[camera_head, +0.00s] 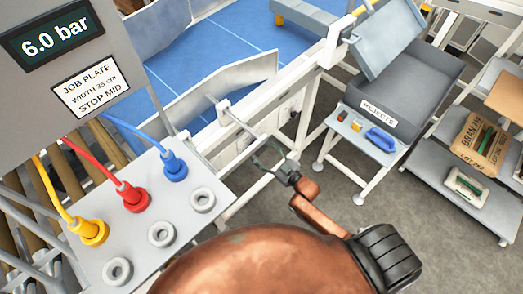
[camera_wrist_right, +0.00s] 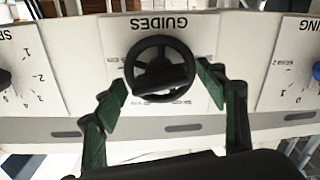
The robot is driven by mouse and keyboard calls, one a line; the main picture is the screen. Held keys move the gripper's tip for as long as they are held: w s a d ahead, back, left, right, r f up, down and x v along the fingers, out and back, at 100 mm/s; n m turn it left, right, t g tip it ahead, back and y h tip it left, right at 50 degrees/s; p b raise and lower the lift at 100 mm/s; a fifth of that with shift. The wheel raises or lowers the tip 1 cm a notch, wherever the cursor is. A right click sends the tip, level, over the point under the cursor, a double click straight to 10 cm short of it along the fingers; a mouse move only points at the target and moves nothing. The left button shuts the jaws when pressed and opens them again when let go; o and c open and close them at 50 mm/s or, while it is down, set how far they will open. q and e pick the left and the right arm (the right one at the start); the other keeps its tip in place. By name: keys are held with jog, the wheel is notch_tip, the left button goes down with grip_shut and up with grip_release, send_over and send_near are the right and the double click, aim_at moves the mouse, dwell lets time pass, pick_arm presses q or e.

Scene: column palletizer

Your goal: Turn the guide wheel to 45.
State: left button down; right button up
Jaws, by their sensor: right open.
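The guide wheel (camera_wrist_right: 162,68) is a black round handwheel on a white panel in the right wrist view. The word GUIDES (camera_wrist_right: 160,23) appears upside down above it. Small scale marks around the wheel are too small to read, and its setting is unclear. My right gripper (camera_wrist_right: 163,86) is open, with one green finger on each side of the wheel's lower half. It appears apart from the rim. The wheel is not visible in the head view.
Dial plates flank the wheel, left (camera_wrist_right: 32,80) and right (camera_wrist_right: 292,80). The head view shows a pressure box (camera_head: 65,45) reading 6.0 bar, its label (camera_head: 84,84) saying JOB PLATE, WIDTH 35 cm, STOP MID. A hose panel (camera_head: 130,235), grey rejects bin (camera_head: 400,85) and shelf with boxes stand around.

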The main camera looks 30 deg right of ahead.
jog(key=shift+w+a, duration=0.1)
jog(key=shift+w, duration=0.25)
jog(key=shift+c, duration=0.4)
jog(key=shift+r, duration=0.1)
jog(key=c, duration=1.1)
jog(key=shift+r+m+p, duration=0.2)
jog(key=shift+m+p, duration=0.35)
jog(key=shift+m, duration=0.45)
jog(key=shift+f+m+p, duration=0.1)
jog(key=shift+m+p, duration=0.2)
jog(key=shift+m, duration=0.1)
